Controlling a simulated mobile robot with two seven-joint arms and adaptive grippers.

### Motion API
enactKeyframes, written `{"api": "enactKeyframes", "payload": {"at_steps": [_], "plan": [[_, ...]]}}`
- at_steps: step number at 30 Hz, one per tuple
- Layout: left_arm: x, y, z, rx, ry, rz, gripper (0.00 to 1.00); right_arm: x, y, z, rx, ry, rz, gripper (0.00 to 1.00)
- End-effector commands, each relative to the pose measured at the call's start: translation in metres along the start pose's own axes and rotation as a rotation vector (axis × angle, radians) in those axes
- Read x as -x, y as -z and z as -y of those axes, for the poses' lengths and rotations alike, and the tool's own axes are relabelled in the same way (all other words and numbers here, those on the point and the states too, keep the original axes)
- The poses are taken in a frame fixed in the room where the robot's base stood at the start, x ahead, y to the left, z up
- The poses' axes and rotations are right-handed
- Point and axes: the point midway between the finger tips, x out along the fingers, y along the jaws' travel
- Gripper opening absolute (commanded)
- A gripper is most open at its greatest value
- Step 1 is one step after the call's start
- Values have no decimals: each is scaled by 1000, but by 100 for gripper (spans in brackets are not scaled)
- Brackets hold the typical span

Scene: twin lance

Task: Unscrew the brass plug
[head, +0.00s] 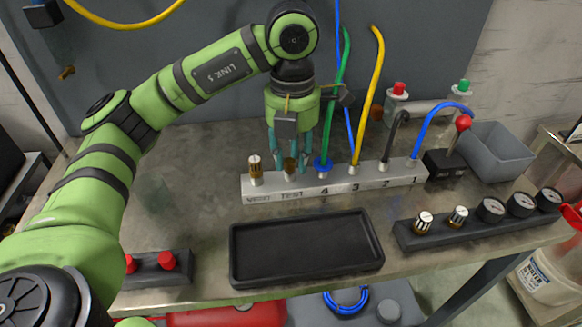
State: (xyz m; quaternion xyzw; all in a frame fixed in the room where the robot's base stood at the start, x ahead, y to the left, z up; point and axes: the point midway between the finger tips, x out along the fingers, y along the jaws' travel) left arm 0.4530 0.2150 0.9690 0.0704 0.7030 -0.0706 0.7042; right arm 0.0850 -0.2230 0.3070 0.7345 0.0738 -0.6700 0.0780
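A grey manifold block (335,184) stands on the bench, with labels reading VENT, TEST, 4, 3, 2 and 1. A brown brass plug (290,166) sits upright in the TEST port. My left gripper (290,164) points down from above, with its teal fingers on either side of this plug. The fingers look spread, with small gaps beside the plug, so it seems open and not clamped. A brass knob with a white-marked top (255,172) stands at VENT, just left of the gripper. My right gripper is not in view.
Green, yellow, black and blue hoses rise from the ports right of the gripper; the green one (339,95) is very close. An empty black tray (305,282) lies in front. A gauge strip (478,226), red-lever box (447,163) and grey bin (497,152) stand right.

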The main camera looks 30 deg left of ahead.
Motion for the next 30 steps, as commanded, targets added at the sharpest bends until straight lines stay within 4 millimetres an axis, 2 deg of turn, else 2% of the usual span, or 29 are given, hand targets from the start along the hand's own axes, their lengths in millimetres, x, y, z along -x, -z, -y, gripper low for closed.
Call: {"api": "enactKeyframes", "payload": {"at_steps": [30], "plan": [[-1, 8, 0, -1618, 1, -2, 33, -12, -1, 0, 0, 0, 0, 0]]}}
